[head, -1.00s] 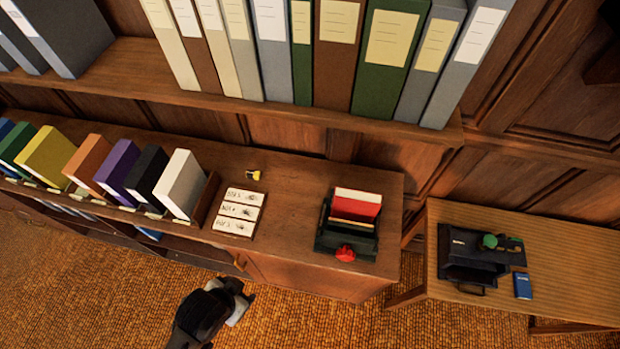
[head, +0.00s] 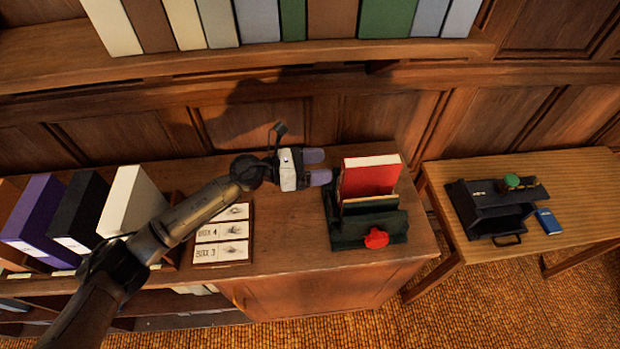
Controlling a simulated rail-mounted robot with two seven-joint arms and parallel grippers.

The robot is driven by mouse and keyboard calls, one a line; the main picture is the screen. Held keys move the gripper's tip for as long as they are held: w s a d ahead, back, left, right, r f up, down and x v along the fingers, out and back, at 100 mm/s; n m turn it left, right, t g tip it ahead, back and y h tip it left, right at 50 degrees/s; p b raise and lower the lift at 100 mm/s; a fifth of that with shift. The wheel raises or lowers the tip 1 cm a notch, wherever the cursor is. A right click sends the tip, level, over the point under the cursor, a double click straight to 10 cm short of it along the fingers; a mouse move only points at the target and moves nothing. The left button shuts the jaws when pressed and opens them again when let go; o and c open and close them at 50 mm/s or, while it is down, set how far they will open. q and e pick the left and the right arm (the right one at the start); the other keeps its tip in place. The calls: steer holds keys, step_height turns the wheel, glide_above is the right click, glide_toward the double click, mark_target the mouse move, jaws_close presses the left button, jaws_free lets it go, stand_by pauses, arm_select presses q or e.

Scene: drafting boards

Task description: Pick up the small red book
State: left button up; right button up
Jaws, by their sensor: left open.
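A red book (head: 371,177) with pale page edges stands upright in a dark green holder (head: 352,233) on the wooden cabinet. A thin cream or yellow item (head: 368,202) stands in front of it in the same holder. A round red knob-like piece (head: 376,238) is on the holder's front. My left gripper (head: 319,167) is open and empty, pointing right, just left of the red book and above the cabinet top. Its fingertips look close to the book's left edge; I cannot tell whether they touch. My right gripper is not in view.
A board with labelled cards (head: 222,240) lies left of the holder, partly behind my arm. Coloured binders (head: 135,203) stand at the left. A shelf of tall binders (head: 330,18) is above. A side table (head: 585,190) at right holds a black case (head: 490,212) and a blue book (head: 549,222).

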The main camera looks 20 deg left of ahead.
mark_target(343, 169)
arm_select(q)
steer(key=w+d+f+m+b, duration=0.1)
steer(key=d, duration=0.1)
steer(key=w+d+f+m+g+y, duration=0.1)
steer(key=w+d+f, duration=0.1)
steer(key=w+d+f+m+g+b, duration=0.1)
steer(key=d, duration=0.1)
steer(key=shift+w+f+b, duration=0.3)
steer(key=shift+f+b, duration=0.05)
steer(key=shift+f, duration=0.05)
steer(key=shift+b+x, duration=0.55)
steer(key=shift+x, duration=0.7)
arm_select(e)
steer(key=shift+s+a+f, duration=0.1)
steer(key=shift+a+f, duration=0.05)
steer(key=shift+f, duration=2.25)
arm_select(q)
steer(key=shift+r, duration=0.1)
steer(key=shift+c, duration=0.4)
steer(key=c, duration=0.4)
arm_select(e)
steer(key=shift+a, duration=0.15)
arm_select(q)
steer(key=c, duration=0.7)
